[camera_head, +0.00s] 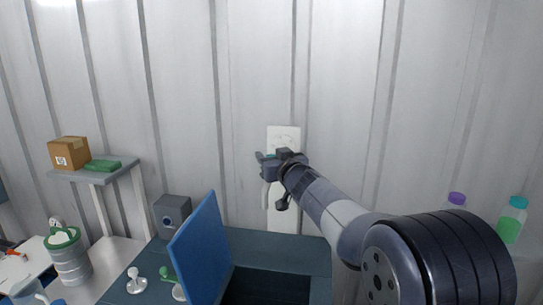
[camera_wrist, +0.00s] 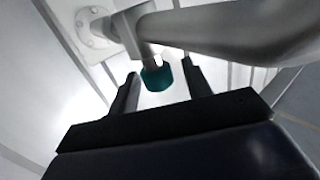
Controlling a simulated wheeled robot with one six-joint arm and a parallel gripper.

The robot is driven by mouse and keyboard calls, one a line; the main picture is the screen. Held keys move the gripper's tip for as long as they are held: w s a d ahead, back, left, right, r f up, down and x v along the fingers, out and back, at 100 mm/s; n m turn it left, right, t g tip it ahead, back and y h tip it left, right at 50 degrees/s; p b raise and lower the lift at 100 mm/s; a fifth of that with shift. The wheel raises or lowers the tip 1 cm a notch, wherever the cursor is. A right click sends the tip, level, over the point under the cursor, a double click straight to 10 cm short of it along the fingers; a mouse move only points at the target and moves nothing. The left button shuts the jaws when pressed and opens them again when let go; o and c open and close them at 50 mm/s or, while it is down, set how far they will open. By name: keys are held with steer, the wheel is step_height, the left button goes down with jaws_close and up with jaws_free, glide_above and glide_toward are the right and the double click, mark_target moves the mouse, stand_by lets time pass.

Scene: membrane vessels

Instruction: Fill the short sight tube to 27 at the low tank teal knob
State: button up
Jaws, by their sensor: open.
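The teal knob (camera_wrist: 157,78) hangs on a short stem under a grey pipe (camera_wrist: 225,32) in the wrist view. My gripper (camera_wrist: 160,82) is open, with one dark finger to each side of the knob. Gaps show between the knob and both fingers; I cannot tell how deep the knob sits between them. In the head view my gripper (camera_head: 268,163) is in front of a white upright panel (camera_head: 284,139) on the wall and hides much of the fitting there. I cannot make out the sight tube, its scale or its level.
A blue upright panel (camera_head: 203,250) stands at a dark bench (camera_head: 285,246) below my arm. A grey box (camera_head: 173,213) is behind it. A shelf (camera_head: 101,174) with a cardboard box (camera_head: 69,153) is at left. Bottles (camera_head: 511,222) stand at right. The wall above is bare.

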steer(key=c, duration=1)
steer(key=shift+o, duration=0.2)
steer(key=shift+d+n+g+y, duration=0.1)
steer(key=shift+n+g+y, duration=0.35)
steer(key=shift+y, duration=0.25)
steer(key=n+g+y, duration=0.4)
steer(key=n+y, duration=0.1)
steer(key=shift+w+g+y, duration=0.1)
steer(key=shift+g+y, duration=0.25)
steer(key=shift+y, duration=0.05)
steer(key=n+g+y, duration=0.2)
steer(key=g, duration=0.1)
steer(key=shift+f+n+g, duration=0.1)
steer(key=shift+n+g, duration=0.2)
steer(key=shift+n, duration=0.05)
steer(key=shift+n+g+y, duration=0.45)
steer(key=shift+n+g, duration=0.45)
steer(key=shift+g, duration=0.5)
steer(key=shift+n+g+y, duration=0.45)
steer(key=shift+n+g, duration=0.45)
steer(key=shift+g, duration=0.5)
steer(key=shift+r+n+g, duration=0.2)
steer(key=shift+n+g, duration=0.2)
